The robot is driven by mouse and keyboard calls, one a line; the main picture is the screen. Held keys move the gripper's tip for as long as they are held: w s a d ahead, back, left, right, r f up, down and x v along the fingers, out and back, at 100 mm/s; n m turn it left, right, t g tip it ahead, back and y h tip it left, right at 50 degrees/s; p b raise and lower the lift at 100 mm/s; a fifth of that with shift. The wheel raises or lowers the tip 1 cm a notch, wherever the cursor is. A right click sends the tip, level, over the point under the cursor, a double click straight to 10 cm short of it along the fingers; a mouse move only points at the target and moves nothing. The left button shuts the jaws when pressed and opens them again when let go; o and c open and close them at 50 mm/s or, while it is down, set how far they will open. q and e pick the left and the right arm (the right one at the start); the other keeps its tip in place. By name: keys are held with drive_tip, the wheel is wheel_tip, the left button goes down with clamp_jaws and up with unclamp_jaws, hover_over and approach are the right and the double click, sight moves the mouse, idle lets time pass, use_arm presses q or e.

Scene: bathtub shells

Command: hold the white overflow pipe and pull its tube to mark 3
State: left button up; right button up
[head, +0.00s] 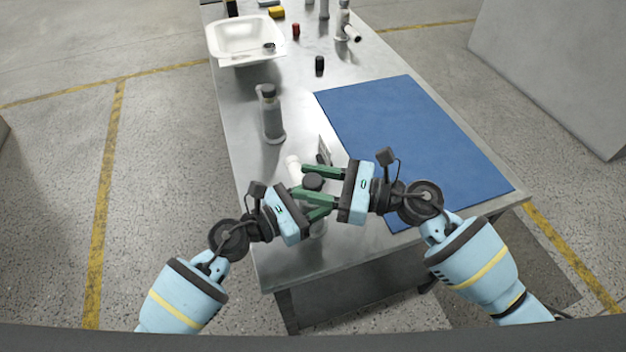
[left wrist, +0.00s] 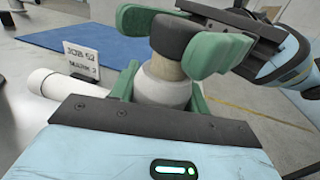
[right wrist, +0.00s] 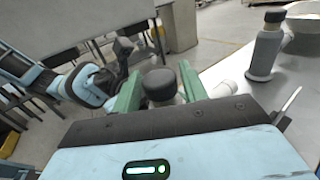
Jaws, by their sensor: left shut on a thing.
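The white overflow pipe stands upright near the table's front end; its white body (left wrist: 163,88) and side branch (left wrist: 55,85) show in the left wrist view. A short tan tube (left wrist: 168,66) rises from the body under a black cap (left wrist: 174,35); the cap also shows in the head view (head: 313,182). My left gripper (head: 318,206) is shut on the white body, low down. My right gripper (right wrist: 160,85) is open, with its green fingers on either side of the cap and a narrow gap. A card (left wrist: 80,63) reads "JOB 52 MARK 3".
A grey bottle-like fitting (head: 271,115) with a dark cap stands behind. A blue mat (head: 420,140) covers the table's right side. A white basin (head: 245,40), a black cap (head: 319,64) and a red piece (head: 296,30) are farther back.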

clamp_jaws()
drive_tip(key=shift+r, duration=3.05)
drive_tip(key=shift+o, duration=1.6)
unclamp_jaws()
drive_tip(key=shift+d, duration=0.1)
drive_tip(key=v, duration=1.2)
